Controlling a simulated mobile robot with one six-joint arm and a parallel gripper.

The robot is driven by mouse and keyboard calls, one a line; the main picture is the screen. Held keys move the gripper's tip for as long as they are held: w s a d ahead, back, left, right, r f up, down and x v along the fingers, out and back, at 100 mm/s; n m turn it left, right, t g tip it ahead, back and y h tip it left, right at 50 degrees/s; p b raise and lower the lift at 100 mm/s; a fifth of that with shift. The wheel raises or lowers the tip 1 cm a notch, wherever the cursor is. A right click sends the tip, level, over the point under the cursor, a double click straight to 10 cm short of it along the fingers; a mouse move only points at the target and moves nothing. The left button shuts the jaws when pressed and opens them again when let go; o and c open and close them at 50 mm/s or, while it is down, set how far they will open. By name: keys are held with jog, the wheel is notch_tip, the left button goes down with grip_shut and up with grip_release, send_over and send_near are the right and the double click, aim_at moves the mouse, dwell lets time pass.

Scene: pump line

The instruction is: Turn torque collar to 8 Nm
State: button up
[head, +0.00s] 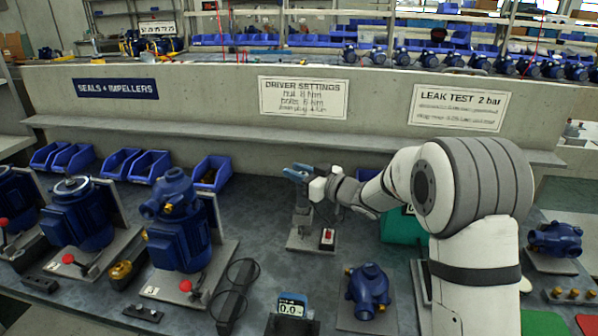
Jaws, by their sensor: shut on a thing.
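A blue-topped driver (298,173) stands upright in a grey stand (304,242) near the middle of the bench, below the back ledge. My gripper (307,190) reaches it from the right and is shut on it. The fingertips are small and partly covered by the white wrist block, so the exact grip spot is hard to see. The torque collar and its scale cannot be made out at this size. A red button (327,237) sits on the stand's right side. The sign headed DRIVER SETTINGS (303,98) hangs on the wall behind; its smaller lines are blurred.
A small display (291,306) reading 0.0 stands at the front. A blue pump housing (368,290) sits right of it. Blue pump units (180,240) on plates fill the left. A green bin (403,228) stands behind my arm. Blue bins (211,171) line the back.

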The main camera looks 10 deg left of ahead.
jog(key=o, duration=1)
jog(key=v, duration=0.8)
